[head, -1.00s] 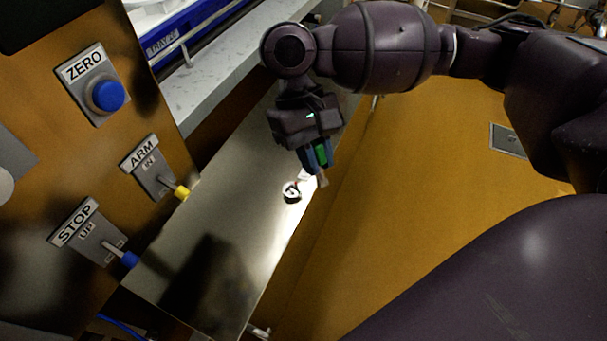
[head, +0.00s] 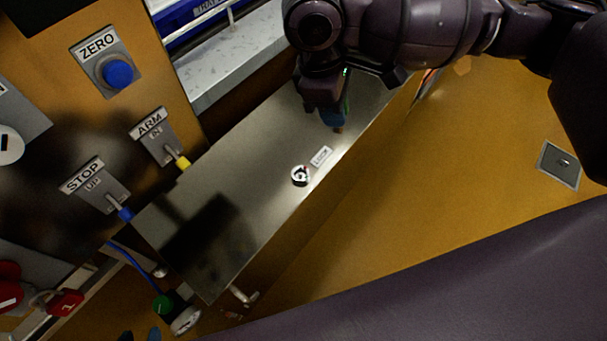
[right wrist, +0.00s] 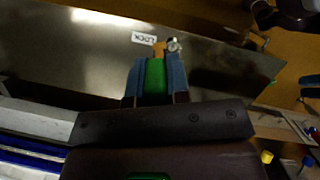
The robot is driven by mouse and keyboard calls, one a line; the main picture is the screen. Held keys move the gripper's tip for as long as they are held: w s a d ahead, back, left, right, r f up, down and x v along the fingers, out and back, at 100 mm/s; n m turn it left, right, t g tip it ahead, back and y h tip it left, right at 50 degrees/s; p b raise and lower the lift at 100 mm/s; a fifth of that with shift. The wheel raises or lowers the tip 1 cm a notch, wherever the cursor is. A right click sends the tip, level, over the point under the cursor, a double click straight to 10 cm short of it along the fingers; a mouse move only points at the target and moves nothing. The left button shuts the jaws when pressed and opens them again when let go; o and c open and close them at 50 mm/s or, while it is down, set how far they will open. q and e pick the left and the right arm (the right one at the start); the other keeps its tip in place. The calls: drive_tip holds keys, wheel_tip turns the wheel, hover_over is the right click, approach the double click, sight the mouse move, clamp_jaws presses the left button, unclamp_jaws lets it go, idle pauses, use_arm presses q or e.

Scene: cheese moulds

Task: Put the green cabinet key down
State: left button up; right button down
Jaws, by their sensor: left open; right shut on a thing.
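My right gripper (head: 336,122) is shut on the green cabinet key and holds it over the steel surface (head: 240,160). In the right wrist view the key's green grip (right wrist: 155,78) sits between the blue fingers, with a brass-coloured tip pointing away. In the head view the fingers mostly hide the key. The round lock (head: 300,175) and its LOCK label (head: 321,156) lie on the steel, apart from the gripper.
A panel at left carries a ZERO button (head: 117,74), an ARM switch with a yellow tip (head: 183,163) and a STOP switch with a blue tip (head: 125,214). A green knob (head: 162,305) and red parts (head: 65,302) are lower left. The steel's middle is clear.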

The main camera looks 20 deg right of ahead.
drive_tip(key=n, duration=0.1)
drive_tip(key=a+r+n+t+p, duration=0.1)
drive_tip(key=n, duration=0.1)
drive_tip(key=w+a+n, duration=0.1)
drive_tip(key=n, duration=0.1)
drive_tip(key=shift+r+y, duration=0.4)
drive_tip(key=a+f+n+b, duration=0.1)
drive_tip(key=f+n, duration=0.2)
drive_tip(key=f, duration=0.3)
drive_tip(key=w+a+f+n+y+b, duration=0.1)
drive_tip(key=f+n, duration=0.1)
drive_tip(key=f, duration=0.4)
drive_tip(key=a+f+n+b, duration=0.1)
drive_tip(key=f+n, duration=0.2)
drive_tip(key=f, duration=0.3)
drive_tip(key=shift+w+a+n+y+b, duration=0.1)
drive_tip(key=shift+w+n+y+b, duration=0.1)
drive_tip(key=shift+n+y+b, duration=0.15)
drive_tip(key=shift+f+t, duration=0.3)
drive_tip(key=shift+w+r, duration=0.1)
drive_tip(key=shift+r, duration=0.1)
use_arm(q)
drive_tip(key=shift+w+d+f, duration=0.15)
drive_tip(key=shift+w+f, duration=0.05)
drive_tip(key=shift+f, duration=0.6)
